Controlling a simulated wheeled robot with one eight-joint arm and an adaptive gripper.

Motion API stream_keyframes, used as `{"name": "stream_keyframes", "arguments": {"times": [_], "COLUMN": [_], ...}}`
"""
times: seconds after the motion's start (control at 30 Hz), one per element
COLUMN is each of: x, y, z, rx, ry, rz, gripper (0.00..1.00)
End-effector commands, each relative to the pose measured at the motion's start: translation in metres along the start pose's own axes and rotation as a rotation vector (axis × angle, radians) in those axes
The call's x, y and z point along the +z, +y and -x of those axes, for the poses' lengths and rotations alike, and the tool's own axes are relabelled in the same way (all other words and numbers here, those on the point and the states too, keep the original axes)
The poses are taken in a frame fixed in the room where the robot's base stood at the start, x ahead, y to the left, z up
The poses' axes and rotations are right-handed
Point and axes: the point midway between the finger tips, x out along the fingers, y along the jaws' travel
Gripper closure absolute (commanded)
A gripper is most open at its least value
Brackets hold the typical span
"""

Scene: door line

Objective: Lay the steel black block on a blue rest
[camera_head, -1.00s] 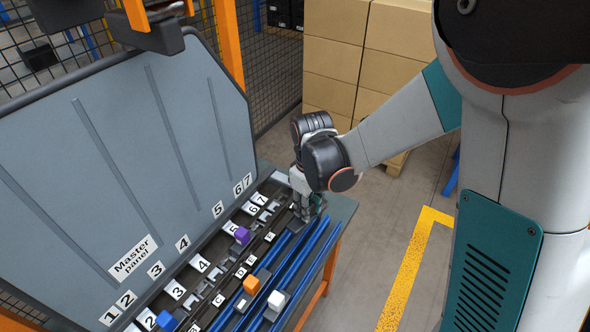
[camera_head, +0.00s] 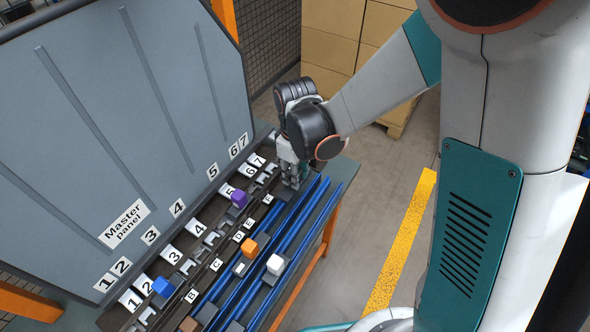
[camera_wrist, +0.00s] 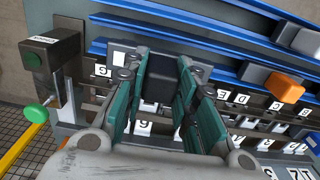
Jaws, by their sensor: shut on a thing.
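My gripper (camera_head: 292,178) is at the far end of the bench in the head view, pointing down beside the blue rails. In the wrist view its teal-padded fingers (camera_wrist: 166,95) are shut on a dark block (camera_wrist: 158,80), which sits between the pads. I cannot tell whether the block touches anything below.
The grey master panel (camera_head: 110,130) rises behind. A box with a green button (camera_wrist: 37,113) is beside my gripper.

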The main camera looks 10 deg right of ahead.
Motion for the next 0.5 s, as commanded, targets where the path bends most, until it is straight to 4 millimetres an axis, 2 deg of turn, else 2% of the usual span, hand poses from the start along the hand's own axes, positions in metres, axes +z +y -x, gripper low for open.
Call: {"name": "stream_keyframes", "arguments": {"times": [0.5], "x": [0.0000], "y": [0.0001], "z": [-0.0049], "rx": [0.000], "ry": [0.000], "rz": [0.000], "gripper": [1.00]}}
